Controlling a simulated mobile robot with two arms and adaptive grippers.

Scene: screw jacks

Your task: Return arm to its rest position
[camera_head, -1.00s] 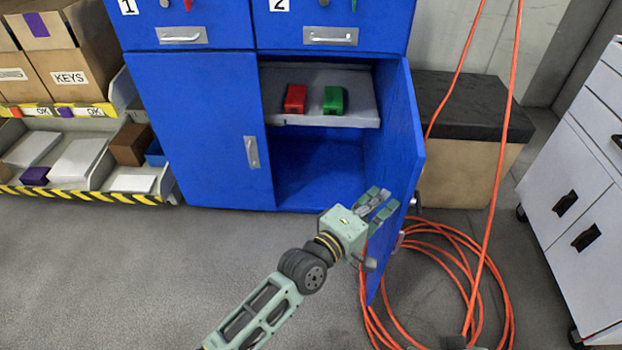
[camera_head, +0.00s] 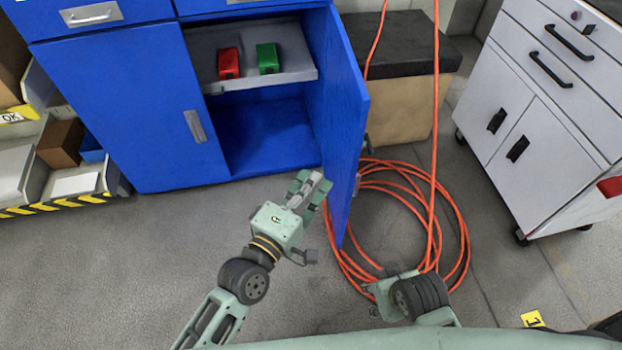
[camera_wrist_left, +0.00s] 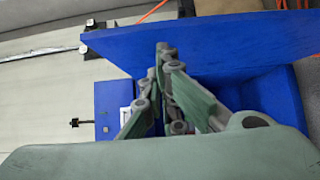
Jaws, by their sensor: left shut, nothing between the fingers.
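My left gripper (camera_head: 309,188) is in the middle of the head view, in front of the blue cabinet and just left of its open right door (camera_head: 345,130). It is shut and empty. In the left wrist view its fingers (camera_wrist_left: 165,62) come together in front of the blue door panel (camera_wrist_left: 215,45); I cannot tell whether they touch it. My right arm (camera_head: 415,298) shows at the bottom of the head view, above the floor by the orange cable. Its fingers cannot be made out.
Coiled orange cable (camera_head: 462,225) lies on the floor right of the door. A white drawer cabinet (camera_head: 540,110) stands at the right. Floor at the lower left is clear.

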